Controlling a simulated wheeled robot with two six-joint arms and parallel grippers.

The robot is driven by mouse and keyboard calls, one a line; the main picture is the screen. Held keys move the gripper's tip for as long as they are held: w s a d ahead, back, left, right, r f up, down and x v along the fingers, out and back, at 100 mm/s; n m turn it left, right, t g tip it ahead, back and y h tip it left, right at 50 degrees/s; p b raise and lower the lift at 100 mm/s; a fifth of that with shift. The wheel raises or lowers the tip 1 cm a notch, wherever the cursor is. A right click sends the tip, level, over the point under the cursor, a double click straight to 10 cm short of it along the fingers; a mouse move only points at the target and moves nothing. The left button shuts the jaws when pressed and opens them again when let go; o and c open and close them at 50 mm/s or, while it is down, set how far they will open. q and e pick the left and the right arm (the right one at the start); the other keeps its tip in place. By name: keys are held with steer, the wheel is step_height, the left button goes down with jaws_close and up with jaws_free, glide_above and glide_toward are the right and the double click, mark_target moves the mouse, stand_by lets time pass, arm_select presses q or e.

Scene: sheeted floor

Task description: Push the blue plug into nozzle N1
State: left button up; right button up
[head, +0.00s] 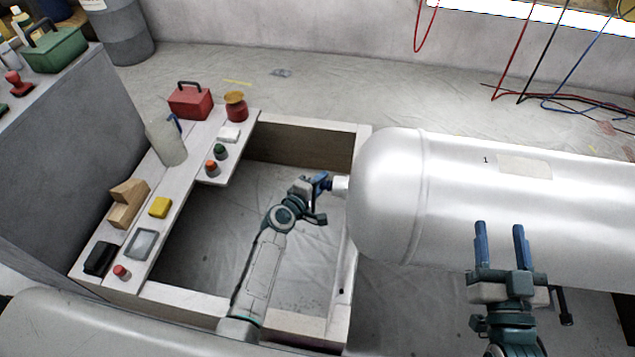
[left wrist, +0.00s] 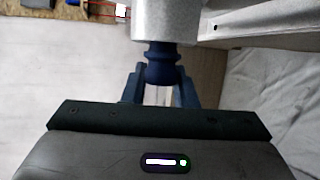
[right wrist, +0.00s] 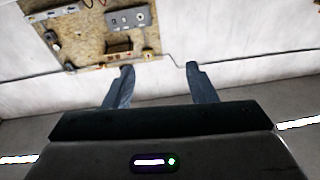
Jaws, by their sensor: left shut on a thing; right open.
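The blue plug (left wrist: 162,66) is dark blue and ribbed, and sits between the fingers of my left gripper (left wrist: 160,84), which is shut on it. The plug's far end meets the open end of a pale grey nozzle (left wrist: 165,20) and appears lined up with it; how deep it sits I cannot tell. In the head view the nozzle (head: 341,186) juts left from the rounded end of the silver tank (head: 480,195), with my left gripper (head: 322,183) right at it. My right gripper (head: 500,228) is open and empty in front of the tank, fingers pointing up.
A white bench (head: 185,200) on the left holds a red toolbox (head: 190,101), a jug (head: 166,140), wooden blocks (head: 128,203), a yellow block (head: 160,207) and small coloured plugs. A timber frame (head: 345,290) surrounds my left arm. Cables hang at the upper right.

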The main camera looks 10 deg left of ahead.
arm_select(q)
steer(key=shift+d, duration=0.3)
steer(key=o, duration=1.1)
steer(key=shift+p+v, duration=0.85)
steer(key=shift+v, duration=4.55)
arm_select(e)
steer(key=s+a+f+g, duration=0.1)
steer(key=s+f+g, duration=0.3)
steer(key=f, duration=0.6)
steer(key=shift+s+f+m+g, duration=0.15)
steer(key=shift+f+m+g, duration=0.2)
steer(key=shift+g, duration=0.95)
